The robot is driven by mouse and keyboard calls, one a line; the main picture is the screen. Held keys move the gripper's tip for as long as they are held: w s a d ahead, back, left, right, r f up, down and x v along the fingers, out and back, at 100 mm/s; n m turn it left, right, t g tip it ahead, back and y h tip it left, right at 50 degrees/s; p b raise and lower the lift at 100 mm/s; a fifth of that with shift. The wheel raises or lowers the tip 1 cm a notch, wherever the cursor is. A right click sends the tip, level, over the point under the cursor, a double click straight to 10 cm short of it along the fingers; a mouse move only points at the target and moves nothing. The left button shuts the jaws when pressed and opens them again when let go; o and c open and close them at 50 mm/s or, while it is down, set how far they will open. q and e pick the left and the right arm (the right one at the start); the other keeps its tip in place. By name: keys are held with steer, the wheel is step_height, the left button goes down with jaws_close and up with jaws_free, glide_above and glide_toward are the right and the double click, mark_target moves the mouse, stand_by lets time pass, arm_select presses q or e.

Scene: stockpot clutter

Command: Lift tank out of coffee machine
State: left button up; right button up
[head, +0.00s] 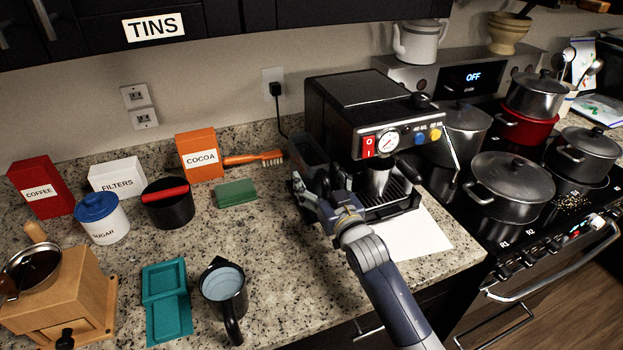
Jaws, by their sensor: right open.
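The coffee machine (355,100) is black and stands on the counter against the back wall. Its front has a gauge, a red switch and coloured buttons. A dark, see-through tank (306,152) is at the machine's left side, and its lower part is partly hidden by my right gripper. My right gripper (305,188) is open at the machine's left front corner, just in front of the tank. I cannot tell whether its fingers touch the tank. A metal cup (377,180) is under the machine's spout. My left gripper is not in view.
A white sheet (415,235) lies in front of the machine. To the left are a green sponge (236,193), a brush (255,158), a cocoa box (200,157) and a dark jug (224,290). The stove (545,225) with several pots stands right.

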steer(key=shift+x, duration=0.95)
steer(key=shift+w+a, duration=0.1)
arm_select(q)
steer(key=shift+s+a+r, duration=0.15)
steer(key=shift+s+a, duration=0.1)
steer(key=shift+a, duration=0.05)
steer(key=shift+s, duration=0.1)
arm_select(e)
steer(key=c, duration=1.4)
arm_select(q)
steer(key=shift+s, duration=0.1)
arm_select(e)
steer(key=shift+r, duration=0.1)
steer(key=shift+c, duration=0.8)
